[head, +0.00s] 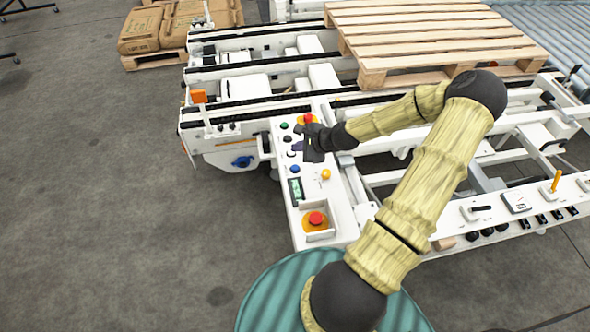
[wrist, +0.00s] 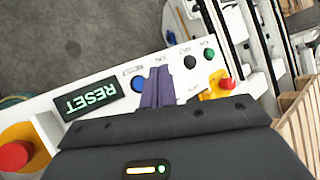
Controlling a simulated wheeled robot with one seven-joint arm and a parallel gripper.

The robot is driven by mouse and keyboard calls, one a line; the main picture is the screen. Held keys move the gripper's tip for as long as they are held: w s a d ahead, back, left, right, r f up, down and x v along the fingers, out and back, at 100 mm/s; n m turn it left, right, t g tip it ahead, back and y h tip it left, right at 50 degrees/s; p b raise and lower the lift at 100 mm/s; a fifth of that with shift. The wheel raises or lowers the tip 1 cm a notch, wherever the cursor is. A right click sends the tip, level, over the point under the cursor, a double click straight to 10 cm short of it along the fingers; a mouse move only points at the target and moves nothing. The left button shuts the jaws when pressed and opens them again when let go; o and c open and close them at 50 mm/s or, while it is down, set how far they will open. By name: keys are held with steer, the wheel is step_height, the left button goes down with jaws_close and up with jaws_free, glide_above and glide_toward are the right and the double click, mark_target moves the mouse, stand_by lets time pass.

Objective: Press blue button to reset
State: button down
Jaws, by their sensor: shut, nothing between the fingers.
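The blue button (wrist: 138,84) sits on the white control panel (wrist: 120,72), close beside my fingertips in the wrist view. It also shows in the head view (head: 294,168), just below my gripper. A small display (wrist: 90,100) on the panel reads "RESET", upside down in the wrist view. My gripper (wrist: 158,72) has its purple fingers together and empty, over the panel right next to the blue button. In the head view my gripper (head: 297,146) is over the upper middle of the panel. I cannot tell whether the fingertips touch the panel.
Green (wrist: 209,54) and black (wrist: 190,61) buttons and a red emergency stop (wrist: 226,85) lie to the right in the wrist view. A larger red stop (head: 316,218) and a yellow button (head: 325,174) are lower on the panel. A wooden pallet (head: 430,40) rests on the conveyor.

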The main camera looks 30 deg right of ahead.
steer(key=b, duration=0.4)
glide_above(298, 169)
step_height(298, 169, down, 5)
steer(key=shift+f, duration=0.1)
steer(key=shift+w+f+b, duration=0.1)
steer(key=shift+f+b, duration=0.35)
steer(key=shift+f, duration=0.45)
steer(key=shift+f, duration=0.1)
stand_by(0.9)
steer(key=shift+f, duration=0.3)
steer(key=shift+f, duration=0.45)
stand_by(1.0)
steer(key=shift+r+p, duration=0.7)
steer(key=shift+r, duration=0.2)
